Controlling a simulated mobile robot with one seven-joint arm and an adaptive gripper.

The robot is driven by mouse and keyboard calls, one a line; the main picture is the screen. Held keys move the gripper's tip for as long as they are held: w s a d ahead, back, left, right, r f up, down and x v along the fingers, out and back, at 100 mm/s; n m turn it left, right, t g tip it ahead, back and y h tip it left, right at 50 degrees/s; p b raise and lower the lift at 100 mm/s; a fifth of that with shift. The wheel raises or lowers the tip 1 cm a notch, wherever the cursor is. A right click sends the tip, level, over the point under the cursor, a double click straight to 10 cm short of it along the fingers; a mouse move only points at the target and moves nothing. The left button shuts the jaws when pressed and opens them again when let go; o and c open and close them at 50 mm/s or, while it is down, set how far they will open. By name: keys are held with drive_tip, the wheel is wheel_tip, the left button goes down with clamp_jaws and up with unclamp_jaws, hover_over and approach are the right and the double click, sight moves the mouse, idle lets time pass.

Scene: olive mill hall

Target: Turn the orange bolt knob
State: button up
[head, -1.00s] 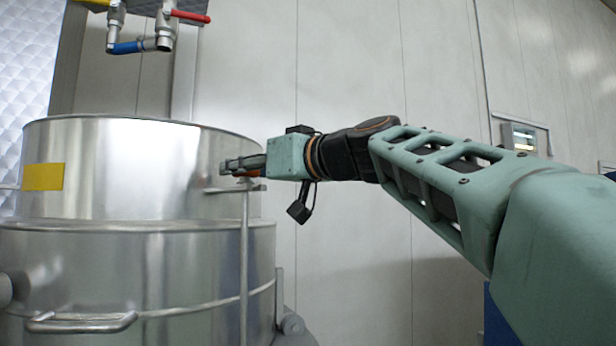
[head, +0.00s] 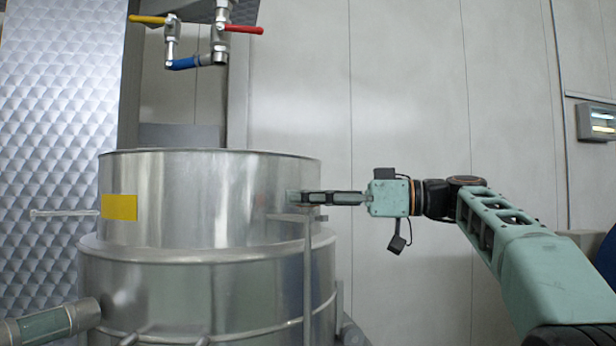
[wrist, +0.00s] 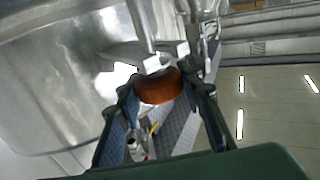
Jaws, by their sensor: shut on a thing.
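The orange bolt knob (wrist: 160,86) shows in the wrist view as a round orange disc between my two fingertips. My gripper (wrist: 160,92) is shut on it, with one finger on each side. In the head view my gripper (head: 304,198) reaches in from the right to the side of the upper steel drum, at the top of a thin upright rod (head: 307,270). The knob itself is hidden behind the fingers in the head view.
The steel vessel (head: 200,282) fills the lower left, with a yellow label (head: 119,207) on its upper drum (head: 215,200). Pipes with a yellow valve handle (head: 147,19) and a red one (head: 243,28) hang above.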

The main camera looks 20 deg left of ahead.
drive_tip(key=shift+f+n+g+p, duration=0.1)
drive_tip(key=shift+n+g+p, duration=0.5)
drive_tip(key=shift+g+p, duration=0.3)
drive_tip(key=shift+f+g, duration=0.25)
drive_tip(key=shift+g, duration=0.05)
drive_tip(key=o, duration=0.9)
drive_tip(key=shift+c, duration=0.2)
drive_tip(key=o, duration=0.3)
drive_tip(key=shift+a, duration=0.15)
drive_tip(key=shift+r, duration=0.15)
drive_tip(key=v, duration=1.2)
drive_tip(key=shift+r, duration=0.3)
